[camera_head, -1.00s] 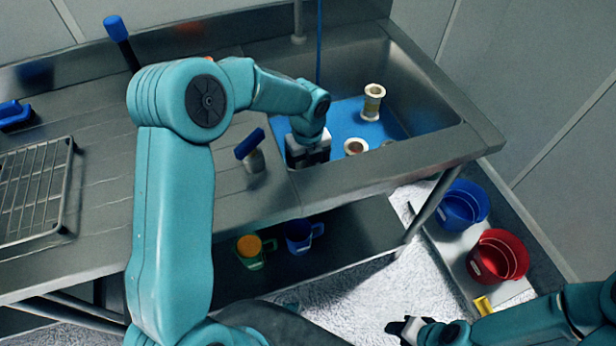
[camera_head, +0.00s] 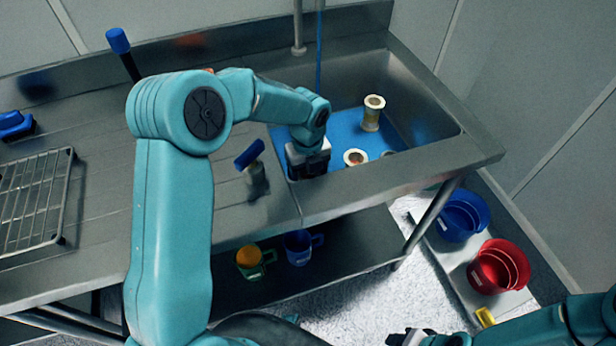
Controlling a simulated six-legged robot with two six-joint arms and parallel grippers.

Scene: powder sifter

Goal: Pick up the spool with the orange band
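Two pale spools are in the sink basin. One spool (camera_head: 372,113) stands upright toward the back, with a yellowish middle. Another spool (camera_head: 355,158) is nearer the front, mostly hidden by the sink's front rim, with its top flange showing. A small part of another pale object (camera_head: 388,154) shows at the rim to its right. My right gripper (camera_head: 408,338) is low at the bottom edge, away from the sink, partly cut off.
The sink (camera_head: 440,152) has a raised front rim and blue-looking water or floor. A blue-handled tool (camera_head: 250,155) stands left of my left gripper. A wire rack (camera_head: 35,200) lies on the counter. Mugs sit on the shelf below; blue (camera_head: 462,215) and red buckets (camera_head: 498,266) stand right.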

